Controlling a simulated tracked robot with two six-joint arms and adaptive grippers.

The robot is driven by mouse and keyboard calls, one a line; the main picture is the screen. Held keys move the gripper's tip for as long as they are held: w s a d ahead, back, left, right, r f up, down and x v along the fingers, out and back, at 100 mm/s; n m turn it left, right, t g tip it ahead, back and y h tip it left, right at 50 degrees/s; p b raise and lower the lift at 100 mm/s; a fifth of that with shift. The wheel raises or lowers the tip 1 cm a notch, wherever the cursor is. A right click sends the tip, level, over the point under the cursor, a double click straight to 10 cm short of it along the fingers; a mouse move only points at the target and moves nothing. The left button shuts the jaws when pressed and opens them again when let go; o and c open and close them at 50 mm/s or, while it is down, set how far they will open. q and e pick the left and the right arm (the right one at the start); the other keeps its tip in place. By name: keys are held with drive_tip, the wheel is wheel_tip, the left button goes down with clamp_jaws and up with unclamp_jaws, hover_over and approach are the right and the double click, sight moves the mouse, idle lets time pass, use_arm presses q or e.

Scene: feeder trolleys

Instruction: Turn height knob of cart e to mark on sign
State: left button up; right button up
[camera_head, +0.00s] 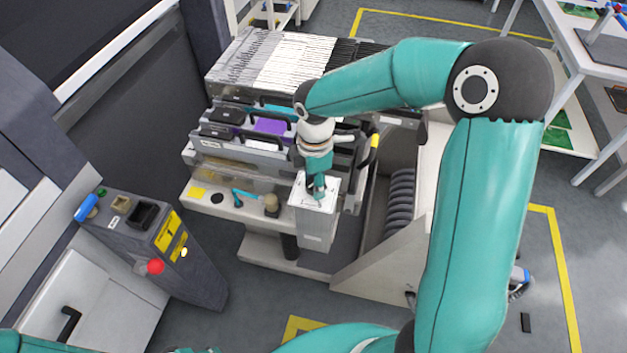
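The feeder trolley (228,214) stands in the middle, its front ledge toward me. A white box (313,228) with a pale, marked top plate sits at the right end of that ledge. My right gripper (317,194) points down at the top of this box, at or just above it. The gripper hides part of the plate, and I cannot make out a knob or a mark under it. The fingers are too small to tell open from shut. My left gripper is not clearly visible.
A teal lever (243,196) lies on the ledge. Feeders with black handles (230,117) fill the trolley. A dark control post (180,262) with a red button stands at left. A grey coiled hose (399,210) is right of the box. A white table (570,60) stands at right.

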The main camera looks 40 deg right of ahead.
drive_tip(key=o, duration=0.4)
drive_tip(key=shift+r, duration=0.15)
wheel_tip(320, 180, up, 12)
drive_tip(key=shift+f, duration=0.15)
idle(0.7)
